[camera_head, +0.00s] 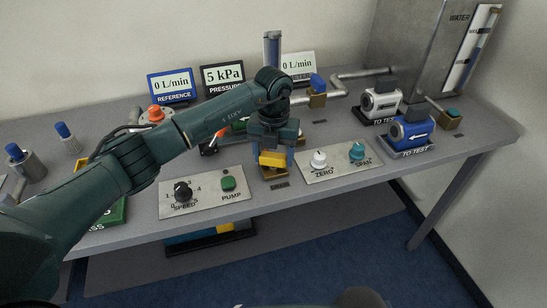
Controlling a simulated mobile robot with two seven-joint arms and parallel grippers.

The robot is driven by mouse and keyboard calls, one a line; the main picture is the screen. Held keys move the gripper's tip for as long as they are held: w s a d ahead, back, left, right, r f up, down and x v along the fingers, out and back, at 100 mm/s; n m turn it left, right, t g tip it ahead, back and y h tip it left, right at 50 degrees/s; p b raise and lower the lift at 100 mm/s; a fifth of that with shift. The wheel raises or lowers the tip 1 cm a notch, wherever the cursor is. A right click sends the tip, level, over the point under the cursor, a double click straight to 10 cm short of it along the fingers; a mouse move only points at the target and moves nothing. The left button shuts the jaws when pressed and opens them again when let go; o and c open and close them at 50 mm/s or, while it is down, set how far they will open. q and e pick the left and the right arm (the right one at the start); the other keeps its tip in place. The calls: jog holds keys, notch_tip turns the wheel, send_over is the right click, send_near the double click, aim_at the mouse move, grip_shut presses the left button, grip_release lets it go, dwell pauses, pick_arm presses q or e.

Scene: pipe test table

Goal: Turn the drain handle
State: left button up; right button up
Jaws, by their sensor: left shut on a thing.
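My left arm reaches in from the left across the table. Its gripper (273,160) points down and is shut on a yellow handle (271,158), which looks like the drain handle. The handle sits on a small brass-coloured valve body (274,174) near the table's front edge. The gripper hides part of the handle and the pipework behind it. A small label lies in front of the valve, too small to read. My right gripper is not in view.
A panel with a speed knob (182,192) and green pump button (228,183) is left of the valve. A panel with zero (319,159) and span (357,152) knobs is right. Blue (412,130) and white (380,101) meters and a metal water tank (420,45) stand farther right.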

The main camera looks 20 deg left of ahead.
aim_at(274, 155)
pick_arm(q)
jog(key=m+b, duration=0.2)
jog(key=m, duration=0.2)
jog(key=shift+m, duration=0.3)
jog(key=m+b, duration=0.2)
jog(key=m, duration=0.1)
jog(key=shift+m, duration=0.3)
jog(key=shift+m+b, duration=0.5)
jog(key=shift+m, duration=0.2)
jog(key=shift+r+m+b, duration=0.1)
jog(key=shift+m+b, duration=0.35)
jog(key=shift+m, duration=0.75)
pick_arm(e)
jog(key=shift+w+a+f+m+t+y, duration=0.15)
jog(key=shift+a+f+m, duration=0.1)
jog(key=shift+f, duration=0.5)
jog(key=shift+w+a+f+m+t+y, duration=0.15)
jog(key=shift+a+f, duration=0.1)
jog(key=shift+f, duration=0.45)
pick_arm(q)
jog(key=o, duration=1)
notch_tip(274, 155, up, 13)
jog(key=shift+r+b, duration=0.1)
jog(key=shift+b, duration=0.2)
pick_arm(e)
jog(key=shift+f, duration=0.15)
